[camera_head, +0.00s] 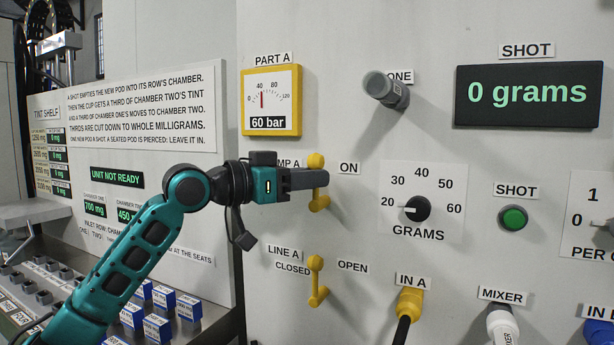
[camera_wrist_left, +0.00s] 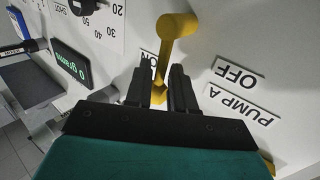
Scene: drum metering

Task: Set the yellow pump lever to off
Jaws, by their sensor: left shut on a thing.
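The yellow pump lever (camera_head: 317,161) stands on the grey panel, with the PUMP A label partly hidden to its left and the ON label (camera_head: 349,168) to its right. My left gripper (camera_head: 318,179) is shut on the lever, its dark fingers crossing the lever's middle. In the left wrist view, the rounded end of the lever (camera_wrist_left: 177,25) shows beyond the fingers (camera_wrist_left: 158,88), and yellow shows between them. The OFF label (camera_wrist_left: 234,74) shows clear of the fingers there. The lever looks roughly upright in the head view; I cannot tell its exact setting. My right gripper is out of view.
A second yellow lever (camera_head: 316,278) sits below, between CLOSED and OPEN labels. A yellow-framed gauge (camera_head: 271,100) above reads 60 bar. A grey peg (camera_head: 386,89), a grams dial (camera_head: 417,208) and a green button (camera_head: 513,218) stand to the right. Blue-and-white boxes (camera_head: 158,328) lie lower left.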

